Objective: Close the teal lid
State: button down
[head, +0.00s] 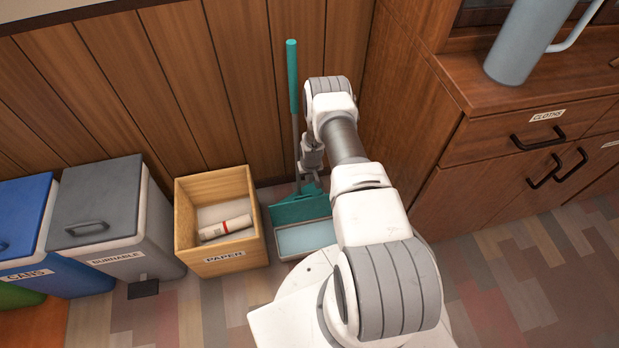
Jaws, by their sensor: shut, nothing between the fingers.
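A long-handled dustpan stands on the floor between the wooden paper box and the cabinet. Its upright handle (292,80) has a teal grip, and a thin pole runs down to the pan. The teal lid (292,210) is at the back of the pan, raised, so the pale inside of the pan (305,240) shows in front of it. My gripper (309,184) points down just behind the lid's upper edge, close beside the pole. It is shut and empty. I cannot tell whether it touches the lid. My arm hides the right side of the dustpan.
The wooden paper box (184,233) stands left of the dustpan with a white roll (226,228) inside. Grey (112,195) and blue (25,215) bins stand farther left. A wood-panelled wall is behind. The cabinet (450,195) bounds the right, with a grey-blue jug (522,40) on top.

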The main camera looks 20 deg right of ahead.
aim_at(310, 195)
jog(key=f, duration=0.1)
jog(key=s+f+b, duration=0.1)
jog(key=f, duration=0.2)
jog(key=shift+s+a+f+b, duration=0.2)
jog(key=shift+s+b, duration=0.15)
jog(key=shift+b, duration=0.05)
jog(key=shift+s+a+r, duration=0.1)
jog(key=shift+s+r, duration=0.05)
jog(key=shift+s, duration=0.55)
jog(key=shift+s+r, duration=0.1)
jog(key=shift+s, duration=0.05)
jog(key=shift+s+a+t, duration=0.1)
jog(key=shift+s+t, duration=0.1)
jog(key=shift+t, duration=0.4)
